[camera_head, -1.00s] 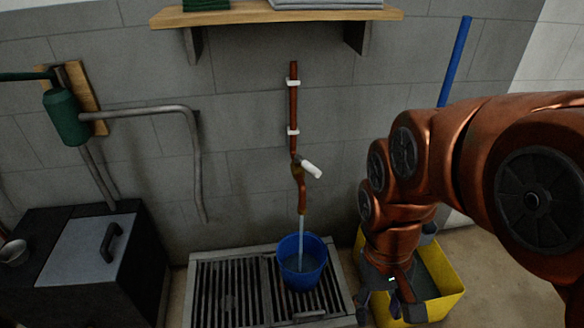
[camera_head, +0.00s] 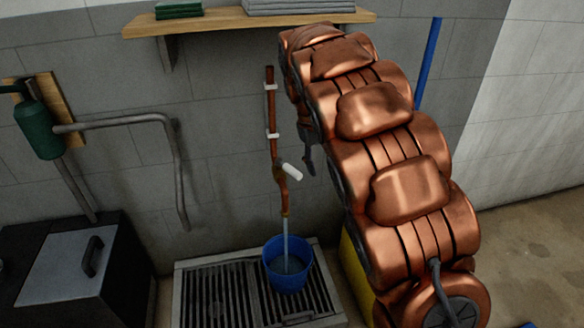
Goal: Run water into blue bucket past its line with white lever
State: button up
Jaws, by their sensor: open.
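The blue bucket (camera_head: 287,265) stands upright on the floor grate under the copper tap (camera_head: 281,187). A stream of water (camera_head: 285,238) runs from the spout into it, and water shows inside. I cannot make out its line. My gripper (camera_head: 308,161) is just right of the lever, mostly hidden behind my arm. Only a dark finger shows, apart from the lever in the picture; the gripper is open.
The metal grate (camera_head: 212,295) lies under the bucket. A yellow bucket (camera_head: 356,270) is partly hidden behind my arm. A wooden shelf (camera_head: 215,22) with folded cloths is above. A green valve with a bent grey pipe (camera_head: 125,121) and a black box (camera_head: 98,290) are left.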

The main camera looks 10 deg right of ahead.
aim_at(292, 169)
jog(key=w+a+f+n+t, duration=0.1)
jog(key=w+a+f+n, duration=0.15)
jog(key=w, duration=0.45)
jog(key=w+a+f+n, duration=0.1)
jog(key=w+a+f, duration=0.15)
jog(key=w, duration=0.45)
jog(key=x, duration=0.5)
jog(key=a+x, duration=0.1)
jog(key=x, duration=0.1)
jog(key=shift+w+d+f, duration=0.1)
jog(key=shift+f, duration=0.3)
jog(key=shift+c, duration=0.3)
grip_shut()
